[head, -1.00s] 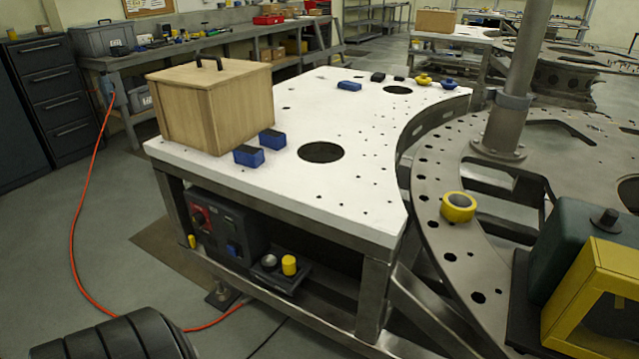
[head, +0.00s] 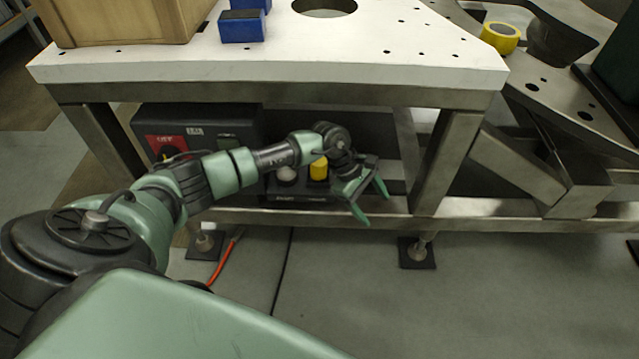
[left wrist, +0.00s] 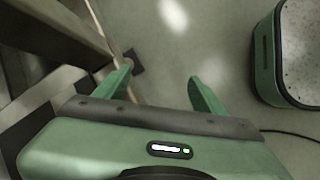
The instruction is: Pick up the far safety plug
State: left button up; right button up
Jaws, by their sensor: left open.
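A yellow cylindrical plug (head: 319,168) stands upright in a dark holder (head: 300,193) on the lower frame of the white-topped table. A grey rounded knob or plug (head: 287,174) sits beside it on the left. I cannot tell for sure which is the far safety plug. My left gripper (head: 374,204) is open and empty, to the right of the yellow plug and by the holder's right end, fingers pointing down and forward. In the left wrist view its green fingers (left wrist: 161,73) are apart with only floor between them; no plug shows there. My right gripper is out of view.
A black control box (head: 197,135) with a red switch panel stands left of the holder. The white tabletop (head: 400,66) overhangs the holder. Table legs (head: 449,160) and a lower rail (head: 480,208) border the space. A red cable (head: 226,254) lies on the floor.

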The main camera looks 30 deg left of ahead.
aim_at(318, 164)
pick_arm(q)
jog(key=w+a+r+m+y+b, duration=0.1)
jog(key=a+m+y, duration=0.1)
jog(key=a, duration=0.3)
jog(key=w+a+r+m+t+y+b, duration=0.1)
jog(key=a+r+m+y, duration=0.1)
jog(key=a, duration=0.4)
jog(key=w+a+r+m+y+b, duration=0.1)
jog(key=a+m+y, duration=0.3)
jog(key=a, duration=0.2)
jog(key=shift+w+a+r+y, duration=0.1)
jog(key=shift+r+y, duration=0.2)
jog(key=x, duration=0.2)
jog(key=b+x, duration=0.1)
jog(key=x, duration=0.3)
jog(key=shift+a+f, duration=0.1)
jog(key=shift+a, duration=0.35)
jog(key=shift+w+a+f+b, duration=0.15)
jog(key=shift+f+b, duration=0.15)
jog(key=shift+f, duration=0.1)
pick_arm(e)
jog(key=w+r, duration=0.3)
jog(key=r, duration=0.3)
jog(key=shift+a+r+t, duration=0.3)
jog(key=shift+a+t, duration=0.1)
pick_arm(q)
jog(key=c, duration=1.5)
grip_shut()
jog(key=shift+r, duration=0.2)
